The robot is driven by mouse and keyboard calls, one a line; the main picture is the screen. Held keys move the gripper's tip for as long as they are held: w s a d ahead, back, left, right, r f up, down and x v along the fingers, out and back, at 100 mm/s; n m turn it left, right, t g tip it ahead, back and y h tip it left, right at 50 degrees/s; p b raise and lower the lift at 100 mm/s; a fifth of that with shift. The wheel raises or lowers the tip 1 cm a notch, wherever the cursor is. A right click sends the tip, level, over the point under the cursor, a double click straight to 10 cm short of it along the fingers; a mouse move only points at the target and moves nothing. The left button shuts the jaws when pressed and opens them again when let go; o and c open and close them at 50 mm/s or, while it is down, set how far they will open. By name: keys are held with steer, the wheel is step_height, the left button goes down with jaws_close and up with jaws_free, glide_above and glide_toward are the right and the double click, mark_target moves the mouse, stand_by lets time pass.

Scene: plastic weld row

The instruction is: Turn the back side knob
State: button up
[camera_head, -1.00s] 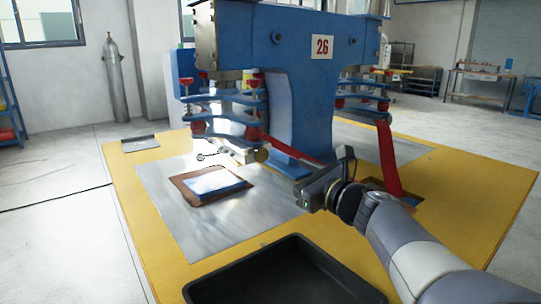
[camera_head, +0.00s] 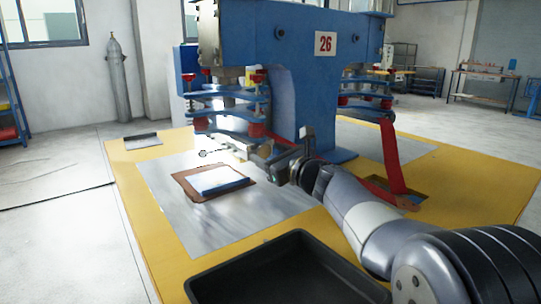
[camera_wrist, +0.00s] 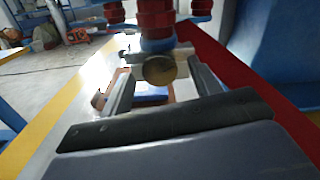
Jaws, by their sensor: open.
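The blue welding machine (camera_head: 300,75) marked 26 stands on a yellow table. A round brass-coloured knob (camera_wrist: 160,70) shows in the wrist view, below a red and blue column, just beyond my fingertips and roughly centred between them. In the head view the knob (camera_head: 265,150) is small and partly hidden by my gripper (camera_head: 279,166). In the wrist view my gripper (camera_wrist: 155,88) is open, with a finger on each side and nothing between them. I cannot tell whether a finger touches the knob.
A white-and-blue block (camera_head: 220,180) lies on a brown pad on the metal plate (camera_head: 190,228). A black tray (camera_head: 285,275) sits at the table's front. The plate's left side is clear.

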steer(key=shift+c, duration=0.5)
steer(key=c, duration=0.9)
